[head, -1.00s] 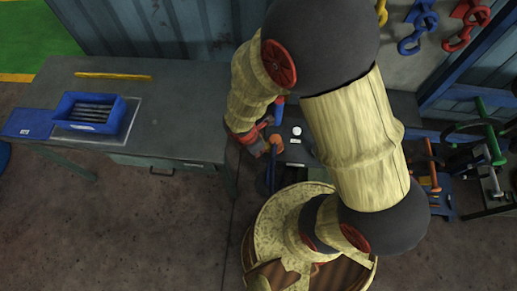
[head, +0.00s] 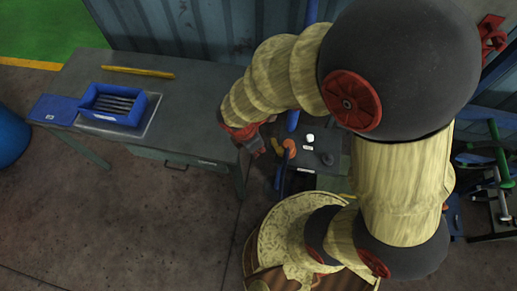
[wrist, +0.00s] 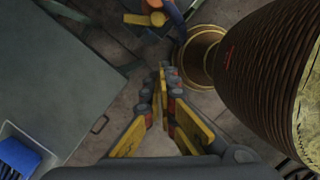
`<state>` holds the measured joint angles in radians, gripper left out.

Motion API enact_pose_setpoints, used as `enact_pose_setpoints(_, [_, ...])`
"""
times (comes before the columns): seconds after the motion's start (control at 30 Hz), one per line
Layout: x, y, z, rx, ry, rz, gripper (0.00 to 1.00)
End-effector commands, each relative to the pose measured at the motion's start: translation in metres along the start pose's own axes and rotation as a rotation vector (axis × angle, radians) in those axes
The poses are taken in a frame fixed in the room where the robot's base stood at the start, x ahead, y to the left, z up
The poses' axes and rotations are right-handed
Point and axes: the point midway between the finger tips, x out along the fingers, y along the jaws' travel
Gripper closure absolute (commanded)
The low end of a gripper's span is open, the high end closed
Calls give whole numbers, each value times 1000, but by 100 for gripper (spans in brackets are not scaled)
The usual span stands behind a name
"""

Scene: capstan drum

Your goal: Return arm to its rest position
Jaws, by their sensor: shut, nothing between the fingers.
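My arm, in pale banded sleeves with dark round joints, is bent high across the right half of the head view. My gripper (head: 260,150) hangs at its end, beside the right end of the grey bench, partly hidden by its own wrist. In the wrist view my gripper (wrist: 165,78) points away from the camera with its yellow-and-dark fingers closed together at the tips. Nothing shows between them. The floor lies beyond the fingertips.
A blue bin (head: 91,113) of dark rods stands on the grey bench (head: 190,112), near a yellow bar (head: 138,72). A small dark table (head: 328,168) with an orange-topped item (head: 289,147) is right of my gripper. Racks stand far right. Open floor (head: 110,210) lies in front.

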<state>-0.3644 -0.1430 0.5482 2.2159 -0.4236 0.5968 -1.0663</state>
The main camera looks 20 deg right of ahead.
Motion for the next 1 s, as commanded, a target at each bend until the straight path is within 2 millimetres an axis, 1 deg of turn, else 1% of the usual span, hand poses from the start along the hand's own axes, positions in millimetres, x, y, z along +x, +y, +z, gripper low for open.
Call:
enact_pose_setpoints(0.43, [0,0,0,0,0,0,100])
enact_pose_setpoints(0.57, [0,-1,0,44,-2,-3,100])
enact_pose_setpoints(0.67, [1,-7,2,158,-8,-25,100])
enact_pose_setpoints(0.77, [0,-24,1,334,-15,-70,100])
enact_pose_setpoints(0.87, [-14,-33,2,544,-9,-89,100])
enact_pose_setpoints(0.97, [-30,-38,5,783,17,-87,100])
enact_pose_setpoints(1.0, [-36,-40,7,891,36,-81,100])
